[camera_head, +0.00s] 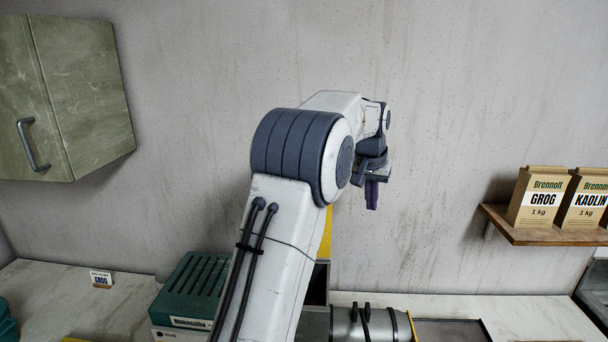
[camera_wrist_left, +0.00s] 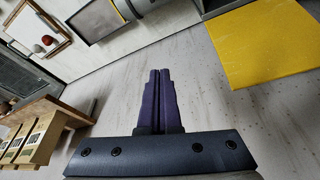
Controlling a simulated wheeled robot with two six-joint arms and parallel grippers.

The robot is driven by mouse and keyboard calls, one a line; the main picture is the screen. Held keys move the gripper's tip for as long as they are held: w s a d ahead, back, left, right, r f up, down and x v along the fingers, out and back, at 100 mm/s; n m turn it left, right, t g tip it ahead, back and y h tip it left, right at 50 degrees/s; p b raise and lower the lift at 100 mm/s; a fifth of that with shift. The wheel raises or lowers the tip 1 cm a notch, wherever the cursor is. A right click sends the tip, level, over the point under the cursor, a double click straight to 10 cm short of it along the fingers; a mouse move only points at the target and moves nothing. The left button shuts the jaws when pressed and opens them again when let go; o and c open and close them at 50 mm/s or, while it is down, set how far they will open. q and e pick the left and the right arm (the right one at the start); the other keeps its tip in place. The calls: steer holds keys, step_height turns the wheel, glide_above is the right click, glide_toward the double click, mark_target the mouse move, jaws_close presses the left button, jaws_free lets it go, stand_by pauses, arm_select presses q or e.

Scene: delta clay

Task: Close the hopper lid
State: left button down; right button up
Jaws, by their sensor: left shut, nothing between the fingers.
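The hopper lid (camera_head: 327,232) is a yellow panel, mostly hidden behind my left arm in the head view; only a narrow upright strip shows. In the left wrist view the yellow lid (camera_wrist_left: 268,48) is a broad flat panel at the upper right, apart from the fingers. It appears to stand raised. Below it in the head view is a dark opening (camera_head: 318,285), partly covered by my arm, above a grey metal cylinder (camera_head: 385,326). My left gripper (camera_head: 372,200) is shut and empty, high in front of the wall, right of the lid. Its purple fingers (camera_wrist_left: 160,78) are together.
A wooden shelf (camera_head: 545,237) with GROG and KAOLIN bags is at the right. A green wall cabinet (camera_head: 75,95) hangs at the left. A teal slotted box (camera_head: 190,285) stands left of my arm. A dark tray (camera_head: 450,330) lies right of the cylinder. The wall around the gripper is clear.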

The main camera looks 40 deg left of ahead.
arm_select(q)
steer(key=w+a+r+n+y+p, duration=0.1)
steer(key=a+r+n+p, duration=0.1)
steer(key=a, duration=1)
steer(key=w+a+r+n+y+p, duration=0.1)
steer(key=a+r+n, duration=0.1)
steer(key=a, duration=1.1)
steer(key=shift+t, duration=0.3)
steer(key=p+x, duration=0.1)
steer(key=x, duration=0.2)
steer(key=p+x, duration=0.2)
steer(key=x, duration=0.1)
steer(key=p+x, duration=0.1)
steer(key=x, duration=0.2)
steer(key=shift+s+d+f+p, duration=0.15)
steer(key=shift+s+f+p, duration=0.15)
steer(key=shift+s, duration=0.1)
steer(key=shift+s+d+r+p, duration=0.2)
steer(key=shift+s+d+p, duration=0.25)
steer(key=shift+s, duration=0.25)
steer(key=shift+s+d+r+p, duration=0.2)
steer(key=shift+s+d+p, duration=0.2)
steer(key=shift+s, duration=0.25)
arm_select(e)
step_height(320, 180, up, 10)
steer(key=shift+r, duration=0.15)
